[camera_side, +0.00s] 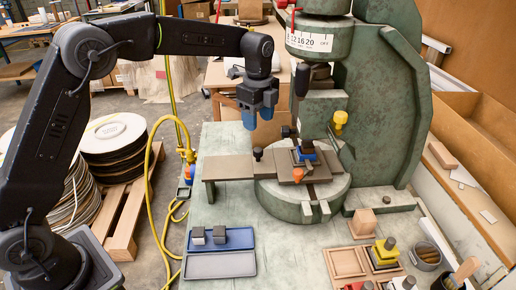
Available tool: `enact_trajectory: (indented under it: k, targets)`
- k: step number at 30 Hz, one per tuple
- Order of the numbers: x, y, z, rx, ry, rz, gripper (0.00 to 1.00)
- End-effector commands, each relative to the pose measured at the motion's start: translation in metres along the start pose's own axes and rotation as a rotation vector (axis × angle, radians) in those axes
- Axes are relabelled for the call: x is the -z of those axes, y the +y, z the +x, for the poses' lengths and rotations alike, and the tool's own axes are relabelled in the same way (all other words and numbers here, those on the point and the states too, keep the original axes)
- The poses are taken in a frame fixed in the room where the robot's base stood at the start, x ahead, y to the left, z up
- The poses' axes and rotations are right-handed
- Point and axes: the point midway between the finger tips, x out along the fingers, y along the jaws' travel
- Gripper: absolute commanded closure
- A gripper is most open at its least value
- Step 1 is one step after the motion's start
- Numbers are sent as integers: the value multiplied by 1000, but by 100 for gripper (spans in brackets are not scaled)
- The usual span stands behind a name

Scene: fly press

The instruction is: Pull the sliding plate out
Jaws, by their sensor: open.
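The sliding plate (228,168) is a flat grey-brown plate reaching out to the left from the round green bed of the fly press (385,90). A small dark knob (258,154) stands up from the plate. A blue-based block with a dark top (305,155) sits under the press ram, and an orange knob (298,175) is at the plate's front edge. My gripper (258,116), with blue fingers, is open and empty. It points down and appears above the plate near the dark knob, apart from it.
A blue tray (220,265) with two small grey blocks lies on the green table in front. Wooden pieces and a yellow-topped part (384,252) are at the front right. A yellow hose (150,190) and stacked discs (112,140) are at the left. The tabletop between plate and tray is clear.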

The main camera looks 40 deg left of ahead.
Motion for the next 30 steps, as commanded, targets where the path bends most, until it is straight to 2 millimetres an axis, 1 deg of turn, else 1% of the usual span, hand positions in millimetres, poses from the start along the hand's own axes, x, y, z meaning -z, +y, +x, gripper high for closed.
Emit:
enact_trajectory:
  k: [1,3,9,15,20,27,28,30]
  targets:
    - [0,1,12,-5,0,-1,45]
    - [0,1,27,-5,0,-1,45]
    - [0,1,66,-4,0,-2,45]
    - [0,0,91,-1,0,-2,45]
    - [0,0,98,1,0,-2,45]
    - [0,0,99,1,0,-2,45]
    - [0,0,99,1,0,-2,46]
    - [0,0,98,1,0,-2,53]
